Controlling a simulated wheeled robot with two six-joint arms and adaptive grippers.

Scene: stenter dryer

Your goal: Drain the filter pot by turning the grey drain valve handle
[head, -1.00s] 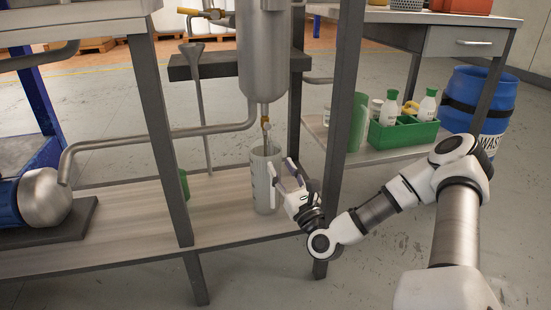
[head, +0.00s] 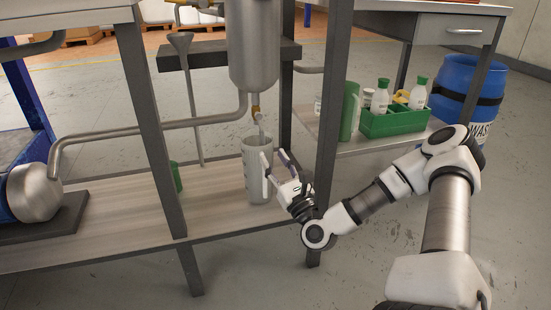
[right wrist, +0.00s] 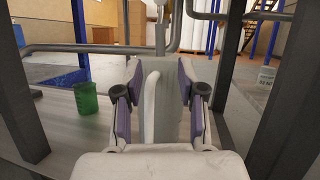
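The filter pot (head: 253,45) is a grey metal cylinder hanging upright between the dark frame posts. A small brass valve (head: 256,111) with a short grey handle (head: 261,122) is at its lower outlet; its exact turn is too small to tell. A tall grey jug (head: 255,170) stands upright on the wooden shelf below the outlet. My right gripper (head: 274,160) is open at the jug's right side. In the right wrist view the jug (right wrist: 168,75) and its pale handle (right wrist: 152,98) show between the spread fingers; contact cannot be told. My left gripper is out of view.
A dark post (head: 330,130) stands close beside my right gripper. A green cup (head: 175,177) is behind the left post (head: 150,120). A pipe (head: 110,138) runs left from the pot. A green crate (head: 395,122) with bottles stands on the right shelf.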

